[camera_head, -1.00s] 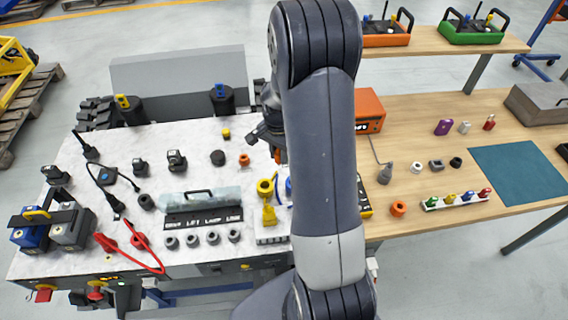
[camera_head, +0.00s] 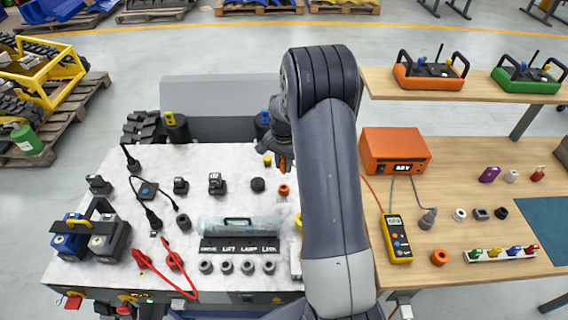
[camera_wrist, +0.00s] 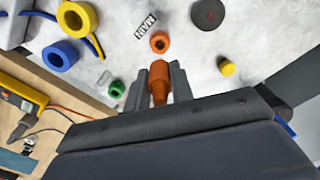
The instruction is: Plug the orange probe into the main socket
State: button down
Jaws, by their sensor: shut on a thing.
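My gripper (camera_wrist: 159,74) is shut on the orange probe (camera_wrist: 160,88), with one grey finger on each side of it. The main socket is an orange ring (camera_wrist: 160,42) with a dark hole, beside a MAIN label (camera_wrist: 144,26) on the marbled top. In the head view the probe (camera_head: 283,164) hangs below my gripper, just above the socket (camera_head: 284,190) in the picture. Its exact height is unclear.
A dark round cap (camera_head: 258,184) and a yellow one (camera_head: 267,160) stand near the socket. In the wrist view, yellow (camera_wrist: 77,18), blue (camera_wrist: 60,55) and green (camera_wrist: 116,89) rings lie left. The multimeter (camera_head: 396,239) and its orange lead are on the wooden table.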

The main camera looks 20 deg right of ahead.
jog(key=shift+f+b, duration=2.1)
jog(key=shift+f, duration=0.8)
jog(key=shift+f+b, duration=1.4)
jog(key=shift+b, duration=0.2)
dwell(0.7)
jog(key=c, duration=1.1)
grip_release()
jog(key=shift+c, duration=0.2)
jog(key=shift+r, duration=0.1)
notch_tip(320, 180, up, 11)
jog(key=shift+f+b, duration=0.15)
jog(key=shift+b, duration=0.3)
notch_tip(320, 180, down, 10)
jog(key=shift+f+p, duration=0.25)
jog(key=shift+p, duration=0.45)
jog(key=shift+r, duration=0.1)
